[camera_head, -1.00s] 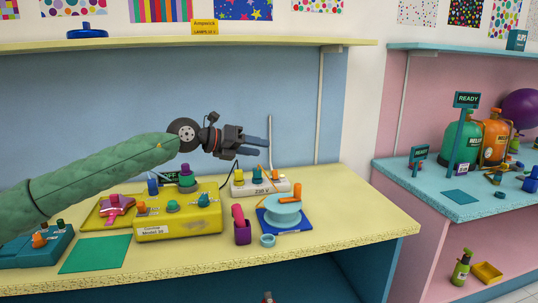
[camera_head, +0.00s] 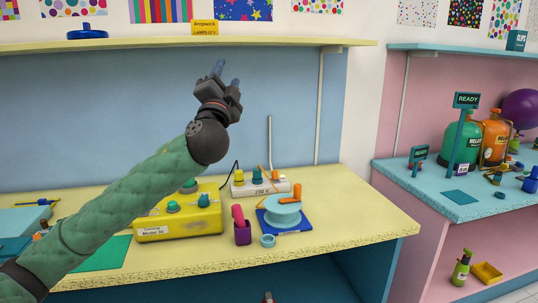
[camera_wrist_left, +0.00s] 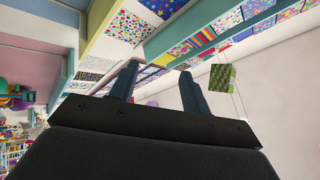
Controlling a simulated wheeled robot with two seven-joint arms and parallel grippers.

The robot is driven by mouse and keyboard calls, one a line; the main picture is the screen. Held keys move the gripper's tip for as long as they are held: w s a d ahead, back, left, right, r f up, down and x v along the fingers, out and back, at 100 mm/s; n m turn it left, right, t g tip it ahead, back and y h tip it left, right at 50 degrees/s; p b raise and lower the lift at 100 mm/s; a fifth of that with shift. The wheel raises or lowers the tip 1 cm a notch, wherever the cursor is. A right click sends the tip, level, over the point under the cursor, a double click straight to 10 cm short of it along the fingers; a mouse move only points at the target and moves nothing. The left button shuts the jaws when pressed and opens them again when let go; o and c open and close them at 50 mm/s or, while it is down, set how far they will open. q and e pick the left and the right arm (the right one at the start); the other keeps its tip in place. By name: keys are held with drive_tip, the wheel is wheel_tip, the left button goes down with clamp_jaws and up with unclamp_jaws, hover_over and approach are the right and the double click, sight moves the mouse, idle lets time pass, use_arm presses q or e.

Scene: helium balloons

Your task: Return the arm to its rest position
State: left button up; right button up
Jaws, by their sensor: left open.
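My left arm (camera_head: 130,205) comes in from the left, over the yellow workbench (camera_head: 350,220). My left gripper (camera_head: 227,74) is raised in front of the blue back wall, just below the yellow shelf in the picture. Its blue-grey fingers point up and are open, with nothing between them. In the left wrist view the two fingers (camera_wrist_left: 158,72) stand apart and face the upper wall, with patterned pictures behind them. My right gripper is not in view.
A yellow machine (camera_head: 180,222), a purple holder (camera_head: 242,232), a turquoise spool (camera_head: 283,214) and a socket strip (camera_head: 262,188) stand on the bench. My forearm hides part of its left side. The yellow shelf (camera_head: 280,43) runs above. Gas cylinders (camera_head: 495,138) stand on the right bench.

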use_arm(q)
drive_tip(key=s+a+f+n+g+y, duration=0.1)
drive_tip(key=s+f+n+g+y, duration=0.2)
drive_tip(key=f, duration=0.8)
drive_tip(key=a+f+n+g+y, duration=0.15)
drive_tip(key=f+n+g, duration=0.3)
drive_tip(key=f, duration=0.75)
drive_tip(key=s+f+n+g+h, duration=0.1)
drive_tip(key=s+f+g, duration=0.2)
drive_tip(key=s+f, duration=0.55)
drive_tip(key=s+f+n+g+h, duration=0.1)
drive_tip(key=s+f+g+h, duration=0.2)
drive_tip(key=f, duration=1.1)
drive_tip(key=s+a+f+n+g, duration=0.1)
drive_tip(key=s+f+g, duration=0.8)
drive_tip(key=s+f, duration=2)
drive_tip(key=s+n, duration=0.1)
drive_tip(key=s, duration=0.2)
drive_tip(key=shift+s+a+f+n+y+p, duration=0.2)
drive_tip(key=shift+s+f+n+y+p, duration=0.1)
drive_tip(key=shift+n+y+p, duration=0.1)
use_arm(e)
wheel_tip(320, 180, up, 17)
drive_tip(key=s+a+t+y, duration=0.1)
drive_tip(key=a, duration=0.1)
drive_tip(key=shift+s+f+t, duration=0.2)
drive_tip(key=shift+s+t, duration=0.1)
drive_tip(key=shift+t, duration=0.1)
